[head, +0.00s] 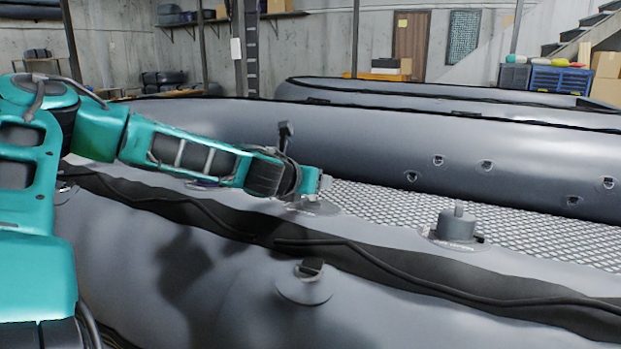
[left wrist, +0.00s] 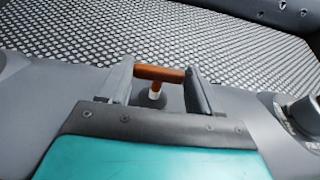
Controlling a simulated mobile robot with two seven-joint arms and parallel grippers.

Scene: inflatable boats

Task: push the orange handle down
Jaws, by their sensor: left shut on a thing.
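The orange handle (left wrist: 158,73) is a short crossbar on an orange stem with a pale band, standing up from a grey round base. It shows in the left wrist view. My left gripper (left wrist: 162,84) has one finger at each end of the bar and is shut on it. In the head view my left gripper (head: 322,183) is low over the near grey tube of the boat, and the handle is hidden there. My right gripper is in neither view.
A grey capped valve (head: 457,227) stands on the same boat to the right; a grey round fitting (head: 304,288) sits on the tube in front. The mesh floor (head: 400,203) behind is clear. Another grey boat (head: 440,93) lies farther back.

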